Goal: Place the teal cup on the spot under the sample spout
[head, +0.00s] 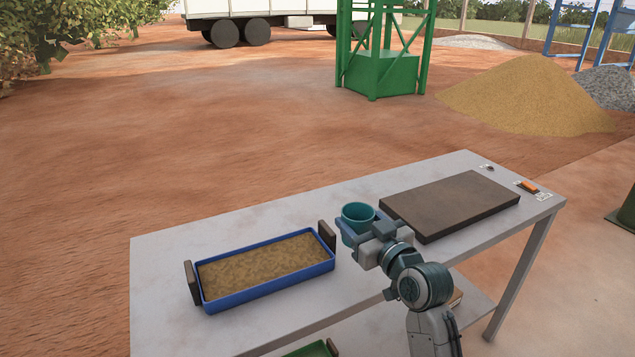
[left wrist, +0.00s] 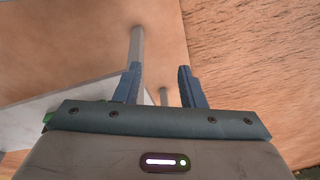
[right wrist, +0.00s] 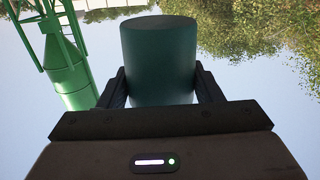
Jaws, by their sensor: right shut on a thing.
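The teal cup (head: 358,216) is upright between the fingers of my right gripper (head: 362,234), which is shut on it. The cup is over the table, between the blue tray and the dark slab; its lower part is hidden by the gripper in the head view. In the right wrist view the cup (right wrist: 158,62) fills the gap between both fingers. My left gripper (left wrist: 160,88) is open and empty in the left wrist view, near the table's edge; it does not show in the head view. I cannot make out a sample spout or its spot.
The grey table (head: 175,262) carries a blue tray (head: 270,290) of sandy material with dark end handles, a raised dark slab (head: 450,203) and a small orange switch (head: 528,186). Bare tabletop lies behind the tray. A green frame tower (head: 383,72) and sand heap (head: 530,95) stand beyond.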

